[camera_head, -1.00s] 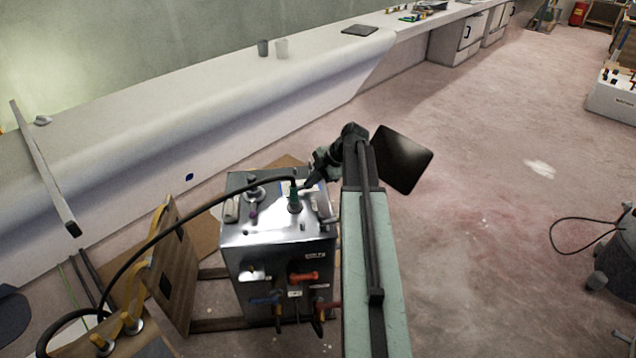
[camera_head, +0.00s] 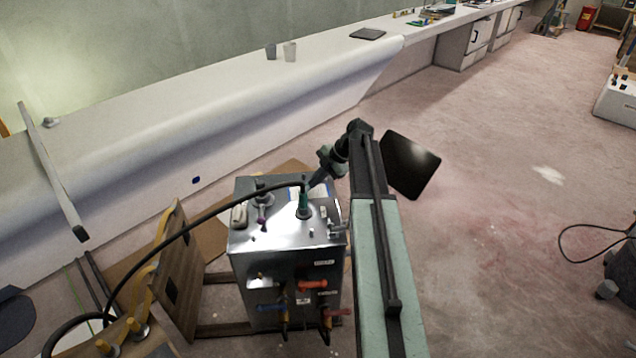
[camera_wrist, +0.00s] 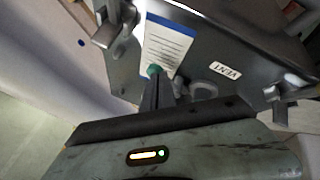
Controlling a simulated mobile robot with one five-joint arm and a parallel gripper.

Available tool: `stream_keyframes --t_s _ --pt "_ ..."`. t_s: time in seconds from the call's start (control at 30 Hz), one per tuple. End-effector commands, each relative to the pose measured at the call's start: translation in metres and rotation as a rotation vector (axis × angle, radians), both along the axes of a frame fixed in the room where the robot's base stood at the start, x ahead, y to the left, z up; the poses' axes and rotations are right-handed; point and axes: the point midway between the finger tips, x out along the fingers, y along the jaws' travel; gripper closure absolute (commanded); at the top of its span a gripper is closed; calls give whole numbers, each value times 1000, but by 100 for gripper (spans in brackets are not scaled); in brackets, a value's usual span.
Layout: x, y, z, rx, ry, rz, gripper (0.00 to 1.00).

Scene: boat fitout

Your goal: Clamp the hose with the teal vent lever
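A shiny metal box (camera_head: 285,255) stands on the floor with fittings on its top and several coloured levers on its front. A black hose (camera_head: 185,222) arches from the lower left to a teal upright part (camera_head: 304,200) on the box top; I cannot tell whether this is the lever or a hose fitting. My gripper (camera_head: 312,186) reaches down from the right beside it. In the wrist view, the dark fingers of my gripper (camera_wrist: 158,82) are close together, with a teal tip (camera_wrist: 153,70) at their ends. Whether they grip it is hidden. A VENT label (camera_wrist: 225,70) is nearby.
Red (camera_head: 311,286) and blue (camera_head: 270,307) levers stick out of the box front. A wooden stand (camera_head: 170,285) is at left. A long white bench (camera_head: 200,110) runs behind. The floor at right is mostly open.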

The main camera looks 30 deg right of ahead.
Motion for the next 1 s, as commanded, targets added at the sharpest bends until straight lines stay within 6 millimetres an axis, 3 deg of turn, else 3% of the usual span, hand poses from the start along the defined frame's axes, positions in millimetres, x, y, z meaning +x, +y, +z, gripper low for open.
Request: stream_keyframes --t_s 1.0 --pt "22 14 0 1 1 4 100"
